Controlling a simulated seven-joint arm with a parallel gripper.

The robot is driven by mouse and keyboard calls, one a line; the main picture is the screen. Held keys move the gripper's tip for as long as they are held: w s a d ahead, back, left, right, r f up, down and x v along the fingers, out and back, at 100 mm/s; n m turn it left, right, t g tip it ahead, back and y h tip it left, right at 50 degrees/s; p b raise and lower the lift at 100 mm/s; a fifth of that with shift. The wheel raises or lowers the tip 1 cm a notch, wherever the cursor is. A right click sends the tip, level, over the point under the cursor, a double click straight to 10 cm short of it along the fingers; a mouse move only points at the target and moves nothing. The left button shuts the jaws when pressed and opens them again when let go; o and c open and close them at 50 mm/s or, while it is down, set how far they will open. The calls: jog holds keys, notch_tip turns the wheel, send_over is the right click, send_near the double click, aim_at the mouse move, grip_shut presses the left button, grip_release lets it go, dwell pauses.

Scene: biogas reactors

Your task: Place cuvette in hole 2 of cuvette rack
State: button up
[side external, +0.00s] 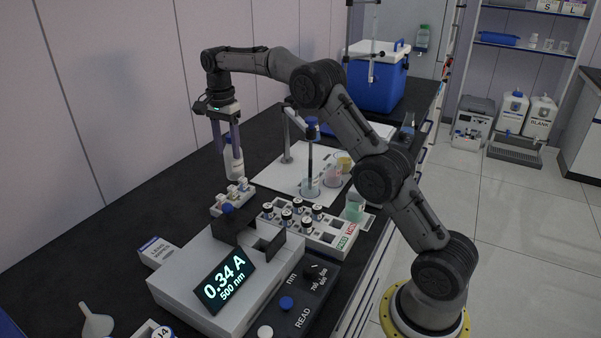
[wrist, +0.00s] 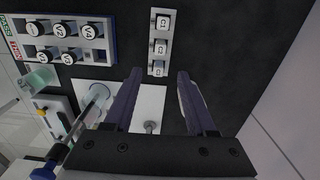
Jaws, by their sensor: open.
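The cuvette rack (side external: 218,211) is a small white block on the black bench, left of the vial rack. Several small pieces stand along it. I cannot tell clear cuvette walls or hole numbers. My gripper (side external: 227,151) points down above the bench, behind the rack in the side view. Its fingers (wrist: 159,73) are apart with nothing visibly held between them.
The vial rack (side external: 335,238) holds several dark-capped vials. The photometer (side external: 185,276) reads 0.34 A at 500 nm. Beakers (side external: 310,187) stand on a white mat (side external: 283,178) near a metal stand. Bare black bench lies right of the rack in the wrist view.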

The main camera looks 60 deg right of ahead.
jog(key=s+a+r+n+t, duration=0.1)
jog(key=s+a+r+n, duration=0.4)
jog(key=s, duration=0.4)
jog(key=s+a+r+n+t, duration=0.2)
jog(key=s+a+r+n, duration=0.15)
jog(key=s+r, duration=0.45)
jog(key=s+a+f+n+t, duration=0.1)
jog(key=s+f+n, duration=0.3)
jog(key=s, duration=0.7)
jog(key=s+a+f+n+t, duration=0.1)
jog(key=s+a+f+n, duration=0.2)
jog(key=s, duration=0.8)
jog(key=shift+s+f+n+t, duration=0.3)
jog(key=shift+f+n, duration=0.2)
jog(key=shift+n, duration=0.75)
